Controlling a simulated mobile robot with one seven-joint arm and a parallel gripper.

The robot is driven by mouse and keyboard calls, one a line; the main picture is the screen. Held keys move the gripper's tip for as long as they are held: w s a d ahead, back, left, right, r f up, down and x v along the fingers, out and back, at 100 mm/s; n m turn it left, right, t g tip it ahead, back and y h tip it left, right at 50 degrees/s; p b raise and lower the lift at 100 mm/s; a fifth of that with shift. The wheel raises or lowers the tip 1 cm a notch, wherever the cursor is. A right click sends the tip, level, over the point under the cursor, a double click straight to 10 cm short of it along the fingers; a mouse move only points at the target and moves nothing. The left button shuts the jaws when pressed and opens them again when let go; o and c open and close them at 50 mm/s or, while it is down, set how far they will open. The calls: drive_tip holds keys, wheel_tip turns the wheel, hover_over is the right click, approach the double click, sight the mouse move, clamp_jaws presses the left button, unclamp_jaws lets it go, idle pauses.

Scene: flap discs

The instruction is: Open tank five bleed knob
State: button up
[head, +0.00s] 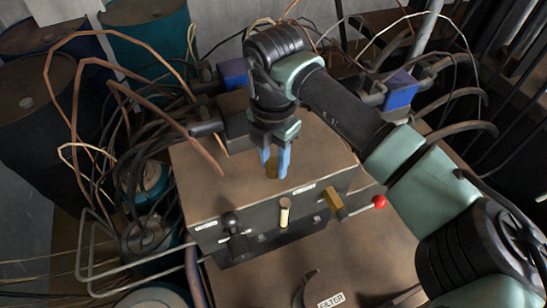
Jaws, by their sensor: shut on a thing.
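A brown metal box (210,180) stands in the middle of the head view. My gripper (273,172) points down at the box's top with its two blue fingers close together. The fingers are shut on a small, dull brass-brown knob (271,168), which shows only in part between them. No readable tank number shows beside this knob. On the front of the box are a black-handled lever (231,222), an upright cream-coloured handle (285,211) and a brass valve (335,203) with a red ball (379,201) on its lever. The small labels there are too small to read.
A round cap marked FILTER (325,291) lies in front of the box. Bent copper pipes (150,110) and dark cables crowd the left. Dark drums (38,115) stand at the back left. Blue valve bodies (400,90) and black hoses lie behind at right.

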clamp_jaws()
drive_tip(key=n+b, duration=0.3)
drive_tip(key=n, duration=0.1)
drive_tip(key=shift+f+n, duration=0.1)
drive_tip(key=shift+n, duration=0.2)
drive_tip(key=n+b, duration=0.3)
drive_tip(key=n, duration=0.2)
drive_tip(key=n+b, duration=0.2)
drive_tip(key=n, duration=0.4)
drive_tip(key=shift+w+r+n+b, duration=0.1)
drive_tip(key=shift+r+n+b, duration=0.1)
drive_tip(key=shift+n, duration=0.9)
drive_tip(key=shift+r+n+b, duration=0.1)
drive_tip(key=shift+n+b, duration=0.1)
drive_tip(key=shift+n, duration=0.9)
drive_tip(key=o, duration=1.1)
unclamp_jaws()
drive_tip(key=shift+f, duration=0.15)
drive_tip(key=shift+c, duration=0.2)
